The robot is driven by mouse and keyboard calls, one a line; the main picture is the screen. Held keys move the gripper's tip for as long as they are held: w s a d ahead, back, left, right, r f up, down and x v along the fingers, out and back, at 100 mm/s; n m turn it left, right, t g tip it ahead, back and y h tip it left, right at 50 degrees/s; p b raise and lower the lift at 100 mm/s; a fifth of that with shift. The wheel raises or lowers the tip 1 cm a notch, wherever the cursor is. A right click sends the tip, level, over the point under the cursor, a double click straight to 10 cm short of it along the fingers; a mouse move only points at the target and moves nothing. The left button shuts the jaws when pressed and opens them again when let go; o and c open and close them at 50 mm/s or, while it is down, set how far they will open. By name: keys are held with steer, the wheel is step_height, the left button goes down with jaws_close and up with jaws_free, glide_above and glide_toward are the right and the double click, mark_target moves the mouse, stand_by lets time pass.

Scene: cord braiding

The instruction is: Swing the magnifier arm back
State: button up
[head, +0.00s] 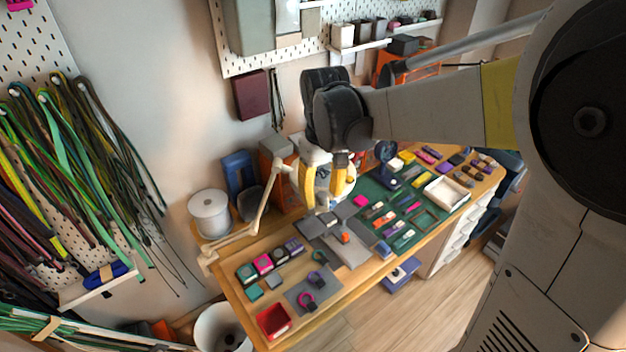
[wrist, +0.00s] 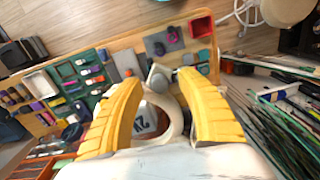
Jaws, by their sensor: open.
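The magnifier's beige jointed arm (head: 262,208) rises from the left end of the workbench, bends at an elbow and runs to my gripper. My gripper (head: 324,192) is open above the bench, its yellow fingers pointing down. In the wrist view, the magnifier's cream ring (wrist: 176,122) lies between the spread fingers of my gripper (wrist: 158,82). A grey knob-like piece (wrist: 159,74) shows between the fingertips. I cannot tell whether either finger touches the ring.
The wooden workbench (head: 318,321) carries a green mat (head: 372,192) with small coloured pieces, a white tray (head: 446,194) and a red tray (head: 273,320). A white spool (head: 209,214) stands at the back left. Cords (head: 75,170) hang on the left wall.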

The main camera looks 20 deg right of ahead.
jaws_close()
steer(key=w+d+n, duration=0.1)
steer(key=w+d, duration=0.1)
steer(key=w, duration=0.3)
steer(key=w+d+n, duration=0.2)
steer(key=w, duration=0.4)
steer(key=w+d+n, duration=0.2)
steer(key=w+d, duration=0.1)
steer(key=w, duration=0.3)
steer(key=shift+w+d, duration=0.1)
steer(key=shift+w, duration=0.15)
jaws_free()
